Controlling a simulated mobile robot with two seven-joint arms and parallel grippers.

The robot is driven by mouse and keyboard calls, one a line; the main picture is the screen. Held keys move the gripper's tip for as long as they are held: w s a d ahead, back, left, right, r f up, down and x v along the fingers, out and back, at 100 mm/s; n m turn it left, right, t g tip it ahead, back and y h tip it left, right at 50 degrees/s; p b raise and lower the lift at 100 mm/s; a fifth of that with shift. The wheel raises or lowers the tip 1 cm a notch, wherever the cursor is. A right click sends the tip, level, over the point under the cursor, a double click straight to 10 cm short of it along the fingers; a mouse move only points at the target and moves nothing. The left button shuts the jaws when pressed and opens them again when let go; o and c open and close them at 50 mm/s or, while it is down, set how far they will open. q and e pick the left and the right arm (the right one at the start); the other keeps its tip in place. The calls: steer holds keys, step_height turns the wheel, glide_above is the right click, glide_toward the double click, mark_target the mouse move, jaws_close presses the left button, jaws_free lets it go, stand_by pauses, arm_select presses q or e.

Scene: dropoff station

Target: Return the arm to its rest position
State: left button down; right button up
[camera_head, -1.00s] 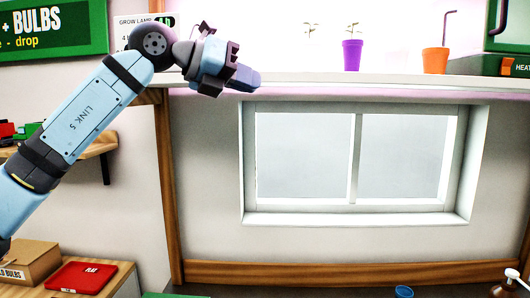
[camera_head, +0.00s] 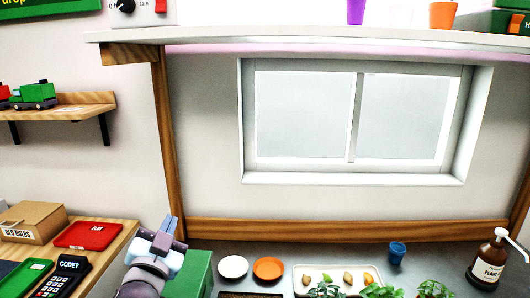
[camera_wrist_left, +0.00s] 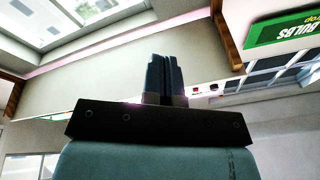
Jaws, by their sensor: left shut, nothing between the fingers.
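My left gripper (camera_head: 172,228) is low in the head view, at the bottom left of centre. It is in front of a green box (camera_head: 200,272) and points upward. In the left wrist view its two fingers (camera_wrist_left: 165,75) are together with nothing between them. The picture does not show whether it touches the green box. My right gripper is in neither view.
A side table at left holds a cardboard box (camera_head: 33,220), a red tray (camera_head: 90,235) and a card reader (camera_head: 64,275). The bench carries white (camera_head: 233,267) and orange (camera_head: 268,269) saucers, a tray (camera_head: 300,280), a blue cup (camera_head: 397,252) and a pump bottle (camera_head: 489,262).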

arm_select(q)
steer(key=s+a+f+n+g+y, duration=0.1)
steer(key=s+a+f+n+g, duration=0.15)
steer(key=s+f+g, duration=0.55)
steer(key=s+a+f+n+g+y, duration=0.1)
steer(key=s+a+f+n+g, duration=0.15)
steer(key=s+f, duration=0.65)
steer(key=s+a+f+g+h, duration=0.1)
steer(key=s+a+f+g, duration=0.1)
steer(key=s+f+g, duration=0.8)
steer(key=d+f+m+t+h+p, duration=0.1)
steer(key=d+f+t+h+p, duration=0.2)
steer(key=d+f+t+p, duration=0.3)
steer(key=shift+w+d+f+t, duration=0.4)
steer(key=shift+f+t, duration=0.8)
steer(key=shift+t, duration=1.05)
